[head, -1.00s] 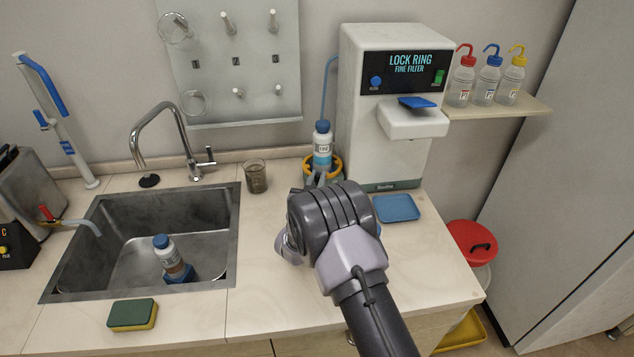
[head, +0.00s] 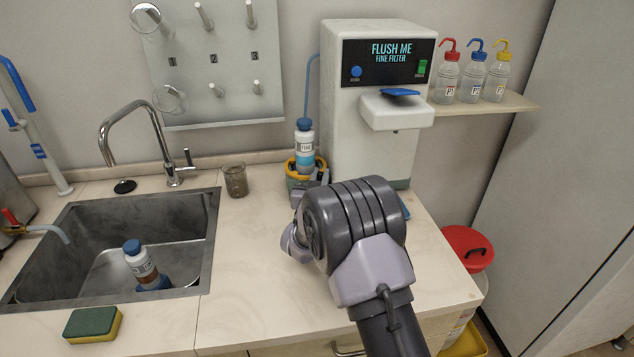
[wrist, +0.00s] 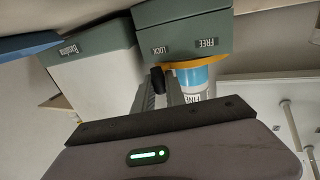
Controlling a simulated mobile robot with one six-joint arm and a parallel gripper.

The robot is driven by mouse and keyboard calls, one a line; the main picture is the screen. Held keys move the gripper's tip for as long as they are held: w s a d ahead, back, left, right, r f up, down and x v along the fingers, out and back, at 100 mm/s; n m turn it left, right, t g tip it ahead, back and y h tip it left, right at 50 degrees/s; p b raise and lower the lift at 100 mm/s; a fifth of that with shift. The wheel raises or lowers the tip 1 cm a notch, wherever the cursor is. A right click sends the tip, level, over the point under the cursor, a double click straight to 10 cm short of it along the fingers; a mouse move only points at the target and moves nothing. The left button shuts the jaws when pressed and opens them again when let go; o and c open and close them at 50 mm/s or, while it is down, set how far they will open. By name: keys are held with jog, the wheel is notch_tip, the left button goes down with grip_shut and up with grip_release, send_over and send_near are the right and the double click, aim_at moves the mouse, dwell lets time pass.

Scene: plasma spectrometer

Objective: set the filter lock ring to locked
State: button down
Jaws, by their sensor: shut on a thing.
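The filter unit is a white dispenser (head: 345,115) whose display reads "FLUSH ME, FINE FILTER". Beside its left side, a yellow-orange lock ring (head: 291,166) surrounds the lower part of a blue-capped filter bottle (head: 304,146). The ring also shows in the wrist view (wrist: 196,62), under a grey-green block (wrist: 184,32) marked LOCK and FREE. My gripper (wrist: 164,82) is at the ring's edge on the LOCK side, shut on what seems to be the ring's small dark tab. The fingers partly hide the tab. In the head view, my wrist partly hides the fingers.
A glass beaker (head: 236,180) stands left of the filter. The sink (head: 205,250) holds another bottle (head: 140,262), and a sponge (head: 92,324) lies in front. A blue tray at the dispenser's foot is mostly hidden by my arm. The counter's front middle is clear.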

jog(key=shift+d, duration=0.1)
dwell(0.4)
jog(key=c, duration=1.4)
grip_release()
jog(key=shift+w, duration=0.1)
